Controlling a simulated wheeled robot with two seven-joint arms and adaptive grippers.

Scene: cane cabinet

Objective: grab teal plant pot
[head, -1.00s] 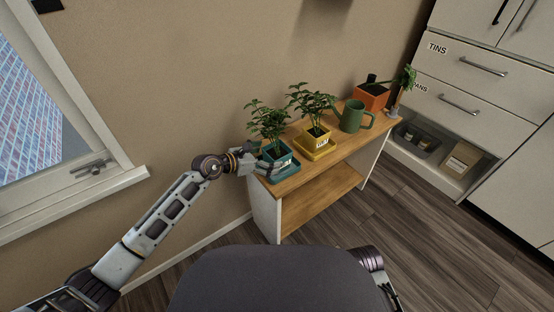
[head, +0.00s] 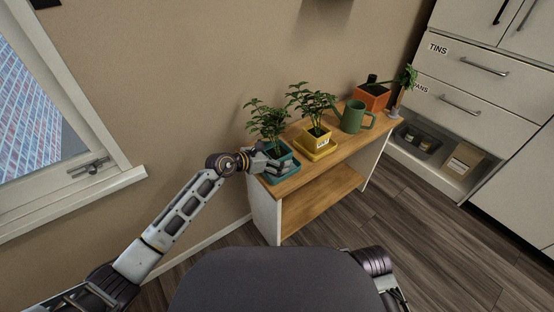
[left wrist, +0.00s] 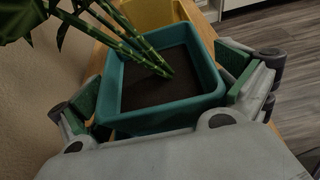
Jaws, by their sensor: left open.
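The teal plant pot (head: 287,151) stands upright at the near left end of the wooden shelf, on a teal saucer, with a leafy green plant in it. My left gripper (head: 279,166) is at the pot and hides part of it. In the left wrist view the square teal pot (left wrist: 160,122) sits between the spread fingers of the left gripper (left wrist: 165,95), one on each side. The gripper is open; I cannot tell whether the fingers touch the pot. Dark soil and green stems show inside the pot. My right gripper is out of view.
A yellow potted plant (head: 318,139) stands close to the right on the wooden shelf (head: 345,147). The wall lies close behind the plants. Open floor lies in front.

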